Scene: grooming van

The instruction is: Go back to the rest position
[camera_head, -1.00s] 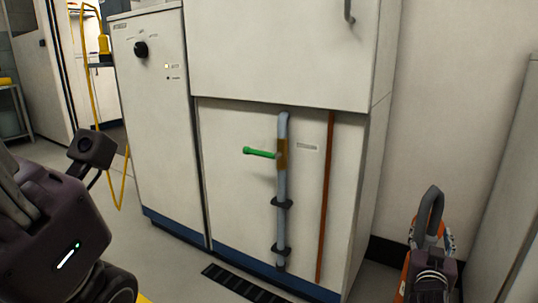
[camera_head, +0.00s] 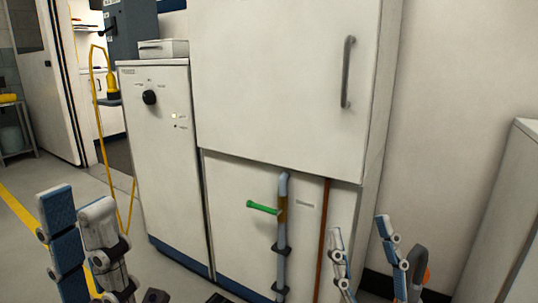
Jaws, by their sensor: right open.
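My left gripper (camera_head: 76,202) is at the bottom left of the head view. Its fingers point up, and the blue pad of one finger shows beside the grey back of the other. It looks open, with nothing seen between the fingers. My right gripper (camera_head: 360,228) is at the bottom right, fingers up and spread apart, open and empty. It appears in front of the lower cabinet panel and the wall. The green valve lever (camera_head: 263,208) sticks out left from the grey vertical pipe (camera_head: 282,240). Neither gripper appears to touch it.
A tall white cabinet (camera_head: 280,80) with a grey handle (camera_head: 347,72) fills the middle. Left of it stands a white unit (camera_head: 165,170) with a black knob (camera_head: 150,97). A brown pipe (camera_head: 323,235) runs beside the grey one. Floor shows at left; a pale cabinet (camera_head: 510,220) stands at right.

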